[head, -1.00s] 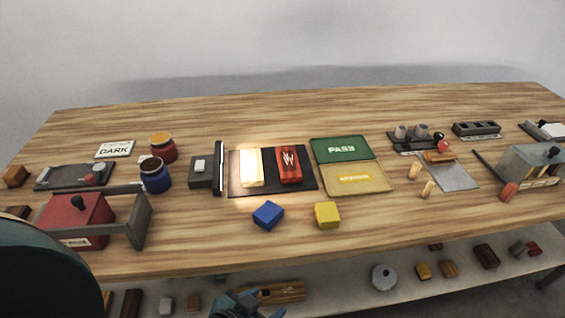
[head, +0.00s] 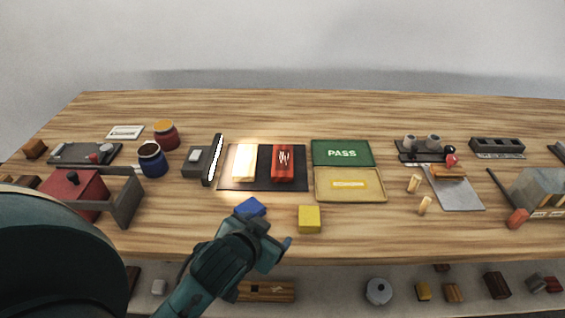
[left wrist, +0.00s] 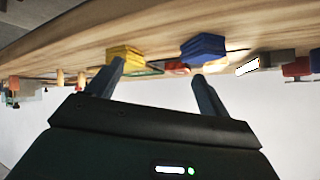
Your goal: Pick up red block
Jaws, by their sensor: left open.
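A red block (head: 283,160) with white marks on top lies on the right half of a black mat (head: 263,182) in the middle of the table. In the left wrist view, a partly hidden red shape (left wrist: 177,67) shows between the fingers, beyond the nearer blocks. My left gripper (head: 273,232) is open and empty near the table's front edge, on the near side of the red block and apart from it. In the left wrist view its two fingers (left wrist: 158,72) are spread. My right gripper is not in view.
A blue block (head: 250,206), partly hidden by my gripper, and a yellow block (head: 309,219) sit before the mat. A glowing pale block (head: 244,162) lies left of the red one. A green PASS tray (head: 342,153) and yellow tray (head: 349,196) are to the right.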

